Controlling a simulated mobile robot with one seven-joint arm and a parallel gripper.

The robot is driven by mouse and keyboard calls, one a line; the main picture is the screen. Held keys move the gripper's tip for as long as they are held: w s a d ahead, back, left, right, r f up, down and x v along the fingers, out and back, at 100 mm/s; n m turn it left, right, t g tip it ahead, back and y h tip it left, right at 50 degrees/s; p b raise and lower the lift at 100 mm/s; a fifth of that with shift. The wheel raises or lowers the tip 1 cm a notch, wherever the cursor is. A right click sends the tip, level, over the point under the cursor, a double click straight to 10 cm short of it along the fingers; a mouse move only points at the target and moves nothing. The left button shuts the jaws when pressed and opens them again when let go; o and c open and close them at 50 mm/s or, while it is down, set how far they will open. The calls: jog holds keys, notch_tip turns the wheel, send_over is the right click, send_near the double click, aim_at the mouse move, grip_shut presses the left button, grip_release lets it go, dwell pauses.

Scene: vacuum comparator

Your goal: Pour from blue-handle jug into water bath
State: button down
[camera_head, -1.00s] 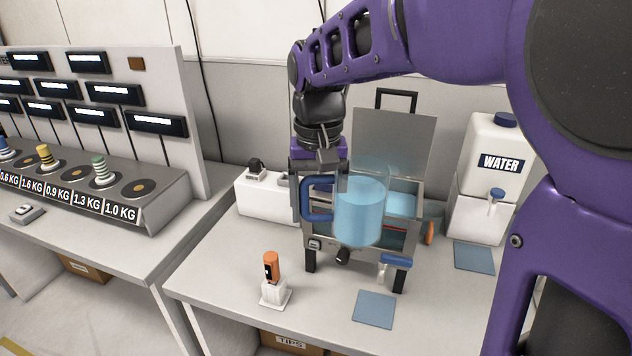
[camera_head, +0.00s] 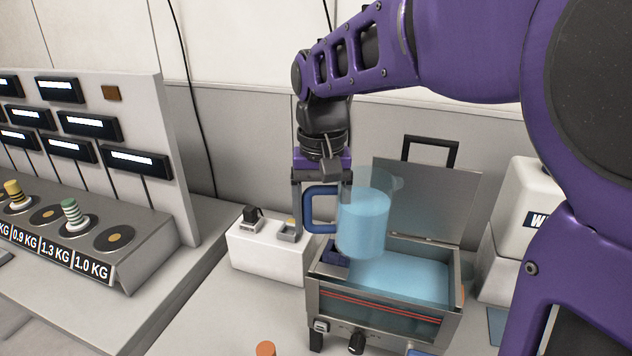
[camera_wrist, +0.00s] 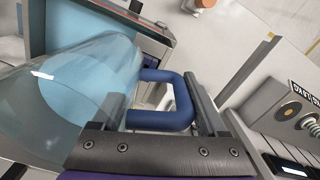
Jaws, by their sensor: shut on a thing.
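The blue-handle jug is a clear cylinder (camera_head: 363,225) holding blue water. It hangs over the back left part of the water bath, slightly tilted in the head view. My gripper (camera_head: 322,200) is shut on its blue handle, which also shows in the wrist view (camera_wrist: 180,105). The jug body (camera_wrist: 75,85) fills the left of the wrist view. The water bath (camera_head: 385,318) is a metal tank with its lid (camera_head: 430,200) raised at the back and light blue water (camera_head: 405,278) inside. No stream from the jug is visible.
A white box (camera_head: 268,250) with small devices stands left of the bath. A white water container (camera_head: 520,215) stands at right, partly behind my arm. The scale bench (camera_head: 150,250) is at far left. An orange-topped item (camera_head: 265,349) shows at the bottom edge.

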aim_at(311, 193)
jog(key=shift+w+r, duration=0.1)
jog(key=shift+w, duration=0.1)
jog(key=y, duration=0.1)
jog(key=a+r+y, duration=0.1)
jog(key=y, duration=0.2)
jog(key=shift+a+r+y, duration=0.2)
jog(key=shift+a+y, duration=0.1)
jog(key=shift+a, duration=0.1)
jog(key=shift+r+y+b, duration=0.3)
jog(key=shift+r+y, duration=0.15)
jog(key=shift+y, duration=0.15)
jog(key=shift+r+y+b, duration=0.5)
jog(key=shift+y, duration=0.3)
jog(key=shift+r+y, duration=0.15)
jog(key=shift+y, duration=0.15)
jog(key=shift+d+b, duration=0.1)
jog(key=shift+b, duration=0.3)
jog(key=shift+r+y, duration=0.15)
jog(key=shift+y, duration=0.15)
